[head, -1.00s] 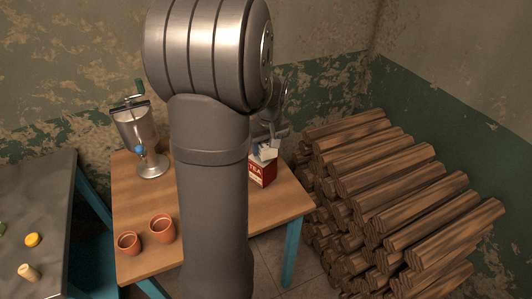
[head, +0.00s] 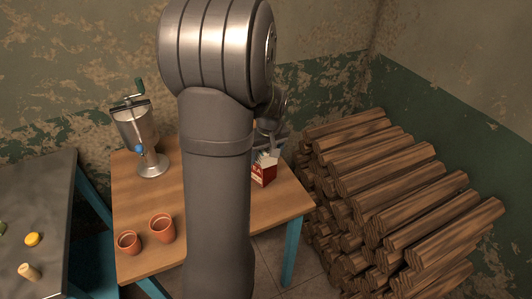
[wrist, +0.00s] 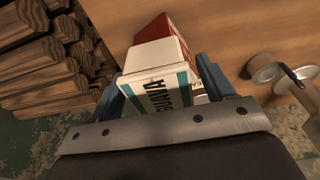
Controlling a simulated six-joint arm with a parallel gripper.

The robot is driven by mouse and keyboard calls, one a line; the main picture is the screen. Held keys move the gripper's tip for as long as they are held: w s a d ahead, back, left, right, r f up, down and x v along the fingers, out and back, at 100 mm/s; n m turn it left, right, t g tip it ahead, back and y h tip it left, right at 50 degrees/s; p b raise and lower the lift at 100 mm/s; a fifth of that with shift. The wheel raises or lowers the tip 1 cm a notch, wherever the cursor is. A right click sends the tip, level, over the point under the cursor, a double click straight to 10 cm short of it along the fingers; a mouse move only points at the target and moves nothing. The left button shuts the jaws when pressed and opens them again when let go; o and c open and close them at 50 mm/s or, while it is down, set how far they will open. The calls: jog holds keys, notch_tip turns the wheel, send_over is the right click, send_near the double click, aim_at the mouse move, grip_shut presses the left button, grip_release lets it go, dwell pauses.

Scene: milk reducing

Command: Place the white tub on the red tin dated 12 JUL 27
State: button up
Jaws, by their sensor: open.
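The red tin (head: 264,174) stands near the right edge of the wooden table in the head view, partly behind my arm; its date is not readable. The white tub (wrist: 158,72), with a teal band and dark lettering, is between the two blue fingers of my gripper (wrist: 160,82) in the wrist view. The red tin (wrist: 153,29) shows just beyond it. In the head view the small pale tub (head: 264,158) appears at the tin's top, under my gripper (head: 270,146). The jaws are open around the tub. Whether it rests fully on the tin is unclear.
A metal mill (head: 151,165) with a green-handled crank stands at the back left of the table (head: 200,240). Two clay pots (head: 162,228) stand at the front left. Stacked logs (head: 390,190) lie to the right. A dark side table (head: 50,200) holds small items.

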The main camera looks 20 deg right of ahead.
notch_tip(320, 180, up, 12)
jog(key=s, duration=0.2)
jog(key=shift+w, duration=0.1)
dwell(0.3)
jog(key=f, duration=0.4)
jog(key=w+f, duration=0.1)
jog(key=f, duration=0.7)
jog(key=shift+w, duration=0.35)
notch_tip(320, 180, up, 3)
jog(key=shift+f, duration=0.2)
jog(key=shift+r, duration=0.8)
